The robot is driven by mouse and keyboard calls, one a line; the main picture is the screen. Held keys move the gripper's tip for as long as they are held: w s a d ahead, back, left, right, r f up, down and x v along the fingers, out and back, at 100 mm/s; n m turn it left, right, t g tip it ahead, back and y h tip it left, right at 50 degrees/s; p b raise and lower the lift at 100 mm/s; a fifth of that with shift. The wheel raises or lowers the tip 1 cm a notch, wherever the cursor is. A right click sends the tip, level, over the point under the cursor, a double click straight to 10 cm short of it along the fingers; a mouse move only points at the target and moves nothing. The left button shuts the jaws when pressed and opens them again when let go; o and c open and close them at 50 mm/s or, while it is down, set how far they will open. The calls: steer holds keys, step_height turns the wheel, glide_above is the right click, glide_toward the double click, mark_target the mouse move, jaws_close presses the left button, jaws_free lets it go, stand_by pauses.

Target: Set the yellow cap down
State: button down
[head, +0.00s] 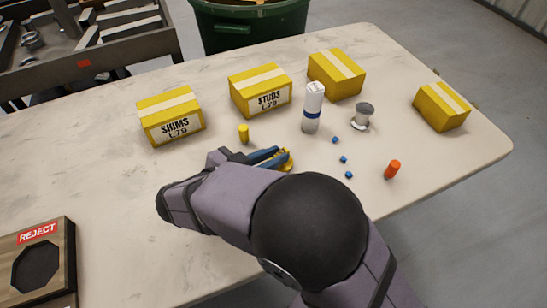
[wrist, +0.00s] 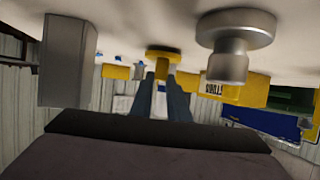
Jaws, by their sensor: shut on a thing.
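My gripper (head: 275,156) is low over the middle of the table, shut on a yellow cap (head: 287,163). In the wrist view, which is upside down, the fingers (wrist: 165,98) hold the cap (wrist: 163,57) by its narrower part, with its wide disc toward the tabletop. The cap is very close to the table, but I cannot tell whether it touches. My arm hides part of the table near it in the head view.
A yellow cylinder (head: 243,134) stands left of my gripper. Yellow boxes (head: 171,116), a white bottle (head: 313,108), a silver spool (head: 362,116), blue cubes (head: 343,159) and an orange cylinder (head: 392,169) surround it. A flanged metal part (wrist: 235,40) and grey block (wrist: 68,60) are close in the wrist view.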

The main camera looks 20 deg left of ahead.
steer(key=shift+f, duration=0.2)
steer(key=shift+f, duration=0.1)
steer(key=c, duration=1.7)
jaws_free()
steer(key=shift+s+a+r, duration=0.25)
steer(key=shift+s+r, duration=0.1)
steer(key=shift+s, duration=0.15)
steer(key=p+v, duration=0.1)
steer(key=v, duration=0.9)
steer(key=shift+s+r, duration=0.1)
steer(key=shift+s, duration=0.3)
